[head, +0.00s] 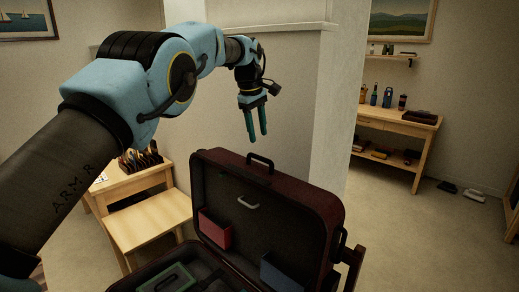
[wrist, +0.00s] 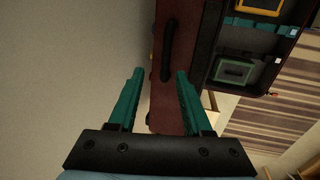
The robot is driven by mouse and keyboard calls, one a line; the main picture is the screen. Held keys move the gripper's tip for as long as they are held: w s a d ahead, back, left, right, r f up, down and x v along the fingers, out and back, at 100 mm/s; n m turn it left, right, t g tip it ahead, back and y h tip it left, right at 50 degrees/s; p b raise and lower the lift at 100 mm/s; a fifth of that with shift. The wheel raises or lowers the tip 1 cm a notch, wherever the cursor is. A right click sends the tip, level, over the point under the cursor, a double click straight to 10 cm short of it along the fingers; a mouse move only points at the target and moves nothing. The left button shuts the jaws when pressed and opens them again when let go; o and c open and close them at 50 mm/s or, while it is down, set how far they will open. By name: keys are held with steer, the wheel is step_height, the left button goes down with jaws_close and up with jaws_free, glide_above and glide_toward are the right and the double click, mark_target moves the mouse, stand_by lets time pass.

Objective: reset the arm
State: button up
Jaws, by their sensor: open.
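My gripper (head: 255,122) hangs from my blue arm above the raised lid of a dark red suitcase in the head view. Its two teal fingers point down, are apart and hold nothing. In the wrist view the open fingers of my gripper (wrist: 156,95) show with the lid's edge and black handle beyond them. The suitcase (head: 325,208) stands open, with its lid upright and a black handle (head: 260,162) on top. Its lower part is cut off by the bottom of the head view.
Inside the suitcase are a red pocket (head: 214,230), a blue pocket (head: 283,276) and a green-framed item (head: 168,279). A wooden desk and bench (head: 150,218) stand at left. A wooden side table (head: 400,121) with bottles stands at back right. A white pillar (head: 338,100) rises behind the suitcase.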

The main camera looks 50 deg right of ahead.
steer(key=shift+a+r, duration=0.15)
steer(key=shift+r, duration=0.75)
steer(key=shift+w, duration=0.1)
steer(key=w+a+f+t+b, duration=0.1)
steer(key=w+a+f, duration=0.2)
steer(key=w+a, duration=2)
steer(key=w+a+f+y, duration=0.1)
steer(key=a+f, duration=0.2)
steer(key=a, duration=1.8)
steer(key=s+a+f, duration=0.2)
steer(key=s+a, duration=0.3)
steer(key=a, duration=0.3)
steer(key=s+a+f+b, duration=0.1)
steer(key=s+a+f, duration=0.1)
steer(key=s+a, duration=0.3)
steer(key=s+a+f+y, duration=0.1)
steer(key=s+a+f, duration=0.2)
steer(key=a, duration=0.9)
steer(key=s, duration=0.2)
steer(key=shift+s+t, duration=0.35)
steer(key=shift+t, duration=0.05)
